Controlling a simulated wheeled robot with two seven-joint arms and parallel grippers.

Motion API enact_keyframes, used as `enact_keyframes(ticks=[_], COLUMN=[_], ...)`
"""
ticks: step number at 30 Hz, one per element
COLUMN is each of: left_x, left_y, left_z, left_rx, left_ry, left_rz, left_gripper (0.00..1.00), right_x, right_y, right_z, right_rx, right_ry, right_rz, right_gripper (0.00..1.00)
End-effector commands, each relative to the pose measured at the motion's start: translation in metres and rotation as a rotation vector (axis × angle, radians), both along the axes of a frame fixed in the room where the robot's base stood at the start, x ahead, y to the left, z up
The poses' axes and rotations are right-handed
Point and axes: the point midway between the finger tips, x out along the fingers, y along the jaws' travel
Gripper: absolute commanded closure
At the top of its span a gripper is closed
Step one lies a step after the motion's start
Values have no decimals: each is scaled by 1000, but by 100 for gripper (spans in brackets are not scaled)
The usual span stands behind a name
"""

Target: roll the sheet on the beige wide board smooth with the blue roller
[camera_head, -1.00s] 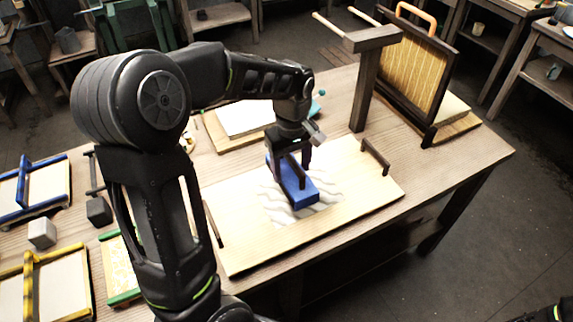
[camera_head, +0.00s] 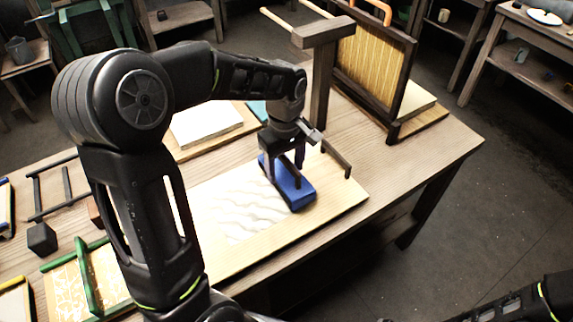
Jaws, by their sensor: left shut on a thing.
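The beige wide board (camera_head: 335,196) lies flat on the wooden table, with a dark handle bar at its right end. A pale sheet (camera_head: 237,212) with wavy ripples lies on the board. The blue roller (camera_head: 295,194) is at the sheet's right edge, low over the board; whether it touches cannot be told. My left gripper (camera_head: 284,170) points down and is shut on the roller's grip, which its fingers partly hide. My left arm covers the board's left end. My right gripper is not visible.
A dark wooden post (camera_head: 322,75) and an upright framed ribbed panel (camera_head: 374,66) stand at the back right. A white slab (camera_head: 206,125) lies behind the board. A green-barred frame (camera_head: 88,278) and a dark block (camera_head: 41,239) are at the left. The right table corner is clear.

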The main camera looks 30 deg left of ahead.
Motion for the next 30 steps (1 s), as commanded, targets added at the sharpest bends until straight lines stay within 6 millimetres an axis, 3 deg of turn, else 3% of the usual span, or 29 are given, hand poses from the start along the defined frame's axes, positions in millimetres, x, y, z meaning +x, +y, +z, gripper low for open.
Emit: enact_keyframes(ticks=[6, 30], left_x=[3, 3], left_y=[6, 6], left_z=[-14, -16], left_rx=[0, 0], left_ry=[-1, -1], left_rz=[0, -1], left_gripper=[76, 76], right_x=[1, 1], right_y=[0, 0], right_z=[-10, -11], right_rx=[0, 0], right_ry=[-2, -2], right_rz=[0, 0], right_gripper=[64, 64])
